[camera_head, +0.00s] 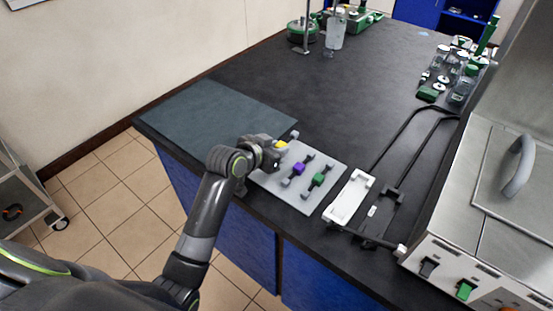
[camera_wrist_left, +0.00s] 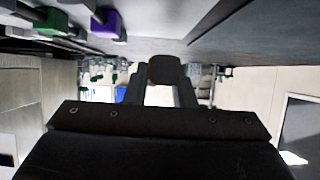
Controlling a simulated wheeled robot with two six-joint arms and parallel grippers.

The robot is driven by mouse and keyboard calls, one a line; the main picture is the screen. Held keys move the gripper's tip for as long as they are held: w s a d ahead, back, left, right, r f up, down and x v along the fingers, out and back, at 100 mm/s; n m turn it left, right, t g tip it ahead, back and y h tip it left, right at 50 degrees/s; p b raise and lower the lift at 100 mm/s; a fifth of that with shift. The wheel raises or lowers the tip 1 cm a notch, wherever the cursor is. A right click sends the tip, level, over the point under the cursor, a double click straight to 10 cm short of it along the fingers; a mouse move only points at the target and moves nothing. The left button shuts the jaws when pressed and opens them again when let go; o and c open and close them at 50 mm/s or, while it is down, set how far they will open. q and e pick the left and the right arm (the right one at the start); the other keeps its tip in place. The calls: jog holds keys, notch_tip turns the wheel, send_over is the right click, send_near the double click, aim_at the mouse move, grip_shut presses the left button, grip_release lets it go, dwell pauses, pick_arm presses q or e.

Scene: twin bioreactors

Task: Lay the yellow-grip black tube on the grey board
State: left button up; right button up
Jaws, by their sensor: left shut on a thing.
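The yellow-grip black tube shows in the head view as a yellow grip (camera_head: 281,144) with a dark end beyond it. My left gripper (camera_head: 276,150) is shut on it and hides most of it. The tube is at the left edge of the grey board (camera_head: 333,169); I cannot tell whether it touches the board. A purple-grip tube (camera_head: 299,169) and a green-grip tube (camera_head: 318,180) lie on the board. In the left wrist view, a dark round end (camera_wrist_left: 163,70) shows between the fingers, and the purple grip (camera_wrist_left: 106,25) is at upper left. My right gripper is out of view.
A dark grey-green mat (camera_head: 205,115) lies left of the board. A white tray (camera_head: 348,200) and black bent tubing (camera_head: 405,165) lie to its right, before a steel machine (camera_head: 480,215). Glass bottles (camera_head: 460,88) stand at the back right. The black counter behind the board is clear.

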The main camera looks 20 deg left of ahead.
pick_arm(q)
jog(key=shift+f, duration=2.1)
jog(key=shift+a+f, duration=0.1)
jog(key=o, duration=0.9)
jog(key=shift+o, duration=0.2)
jog(key=shift+r, duration=0.2)
jog(key=v, duration=1.2)
jog(key=shift+f, duration=0.15)
